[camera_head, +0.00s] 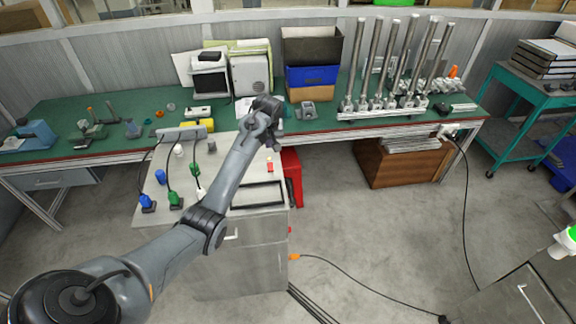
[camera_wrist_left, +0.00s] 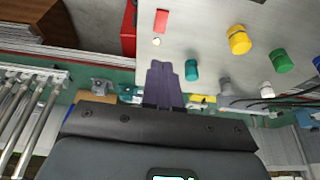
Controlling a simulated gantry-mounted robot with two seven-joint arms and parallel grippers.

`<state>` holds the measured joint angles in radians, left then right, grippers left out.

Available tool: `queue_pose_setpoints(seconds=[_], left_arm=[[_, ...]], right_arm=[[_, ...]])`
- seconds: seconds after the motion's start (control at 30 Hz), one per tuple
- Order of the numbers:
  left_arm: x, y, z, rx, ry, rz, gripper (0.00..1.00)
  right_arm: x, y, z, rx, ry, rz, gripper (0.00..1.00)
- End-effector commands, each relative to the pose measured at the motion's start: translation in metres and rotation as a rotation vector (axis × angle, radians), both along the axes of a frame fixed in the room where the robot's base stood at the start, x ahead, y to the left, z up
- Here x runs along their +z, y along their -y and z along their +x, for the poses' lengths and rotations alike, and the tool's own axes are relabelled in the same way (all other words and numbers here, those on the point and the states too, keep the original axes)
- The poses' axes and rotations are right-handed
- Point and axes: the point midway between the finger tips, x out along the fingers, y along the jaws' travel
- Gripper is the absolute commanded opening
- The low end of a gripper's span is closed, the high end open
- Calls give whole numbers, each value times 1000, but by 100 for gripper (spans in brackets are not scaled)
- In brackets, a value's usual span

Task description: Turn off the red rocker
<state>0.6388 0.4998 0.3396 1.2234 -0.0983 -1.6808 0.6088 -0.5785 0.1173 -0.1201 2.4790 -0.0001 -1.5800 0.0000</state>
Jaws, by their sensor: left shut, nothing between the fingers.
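The red rocker (camera_head: 270,167) is a small red rectangle on the light top of the cabinet (camera_head: 150,215), close to its right edge. In the left wrist view the red rocker (camera_wrist_left: 161,21) lies beyond my fingertips, with a small pale round button (camera_wrist_left: 156,42) between them. My left gripper (camera_head: 273,147) is above the cabinet's far right corner, behind the rocker in the head view. In the left wrist view the left gripper's dark fingers (camera_wrist_left: 160,66) are together and empty, apart from the rocker. I cannot tell which way the rocker is tilted. My right gripper is out of view.
A yellow knob (camera_wrist_left: 239,40) shows in the wrist view. The green workbench (camera_head: 330,118) runs behind, carrying boxes and metal tubes.

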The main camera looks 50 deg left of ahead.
Motion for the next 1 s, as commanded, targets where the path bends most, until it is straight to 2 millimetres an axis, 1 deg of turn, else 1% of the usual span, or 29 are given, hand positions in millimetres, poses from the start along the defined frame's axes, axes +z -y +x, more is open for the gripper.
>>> queue_pose_setpoints(seconds=[0.37,0.47,0.57,0.77,1.0], left_arm=[[0,-1,0,3,0,-1,0],[-3,-2,0,3,0,-2,0],[-10,-4,2,3,-2,-2,0],[-36,-12,6,2,-3,-3,0],[-79,-26,14,2,-2,-3,0]], right_arm=[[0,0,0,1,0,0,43],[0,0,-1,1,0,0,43],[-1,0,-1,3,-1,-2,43],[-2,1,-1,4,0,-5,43],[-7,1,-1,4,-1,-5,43]])
